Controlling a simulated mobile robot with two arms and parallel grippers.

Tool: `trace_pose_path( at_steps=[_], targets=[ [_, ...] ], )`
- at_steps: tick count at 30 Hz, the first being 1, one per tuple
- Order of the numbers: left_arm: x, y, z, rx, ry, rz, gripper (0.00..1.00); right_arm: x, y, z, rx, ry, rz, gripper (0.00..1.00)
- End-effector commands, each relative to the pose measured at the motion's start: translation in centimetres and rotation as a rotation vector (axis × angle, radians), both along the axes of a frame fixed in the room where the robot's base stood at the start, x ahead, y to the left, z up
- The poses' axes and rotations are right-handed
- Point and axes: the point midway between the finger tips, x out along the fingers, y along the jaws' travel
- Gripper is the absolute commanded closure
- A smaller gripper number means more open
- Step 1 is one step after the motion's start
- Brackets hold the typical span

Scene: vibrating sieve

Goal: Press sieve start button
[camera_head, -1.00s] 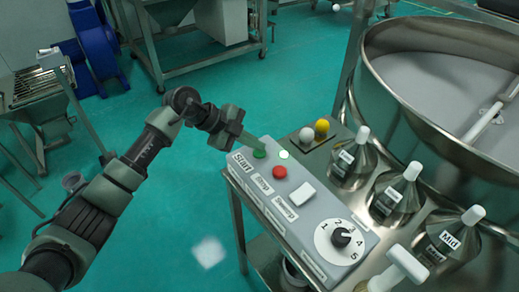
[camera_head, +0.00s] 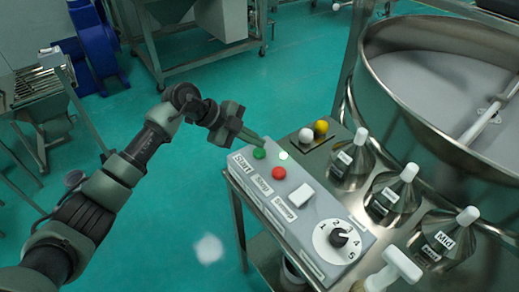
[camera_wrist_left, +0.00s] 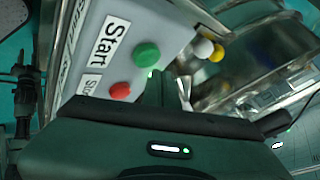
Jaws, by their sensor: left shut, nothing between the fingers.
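The grey control box (camera_head: 318,218) has a green button (camera_head: 259,153) beside the "Start" label (camera_head: 242,163) and a red button (camera_head: 279,173) beside the "Stop" label. A pale round lamp (camera_head: 284,155) sits next to the green button. My left gripper (camera_head: 262,140) is shut and empty, with its fingertips just behind and above the green button in the head view. The left wrist view shows the green button (camera_wrist_left: 146,55) and the red button (camera_wrist_left: 120,91) uncovered, with the fingers (camera_wrist_left: 157,88) close by. A small gap seems to separate the fingers from the button. My right gripper is not seen.
A numbered dial (camera_head: 339,238) and a white switch (camera_head: 302,195) are on the same box. The floor (camera_head: 190,210) left of the box is open.

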Motion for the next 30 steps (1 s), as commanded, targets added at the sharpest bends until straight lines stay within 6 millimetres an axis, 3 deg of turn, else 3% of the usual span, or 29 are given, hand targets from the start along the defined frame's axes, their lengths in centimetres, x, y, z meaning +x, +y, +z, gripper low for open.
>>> trace_pose_path(
  at_steps=[18,30],
  targets=[
    [0.0,0.0,5.1,0.000,-0.001,0.000,1.00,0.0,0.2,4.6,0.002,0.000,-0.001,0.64],
    [0.0,0.0,5.0,-0.001,-0.001,0.001,1.00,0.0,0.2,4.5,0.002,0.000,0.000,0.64]
  ],
)
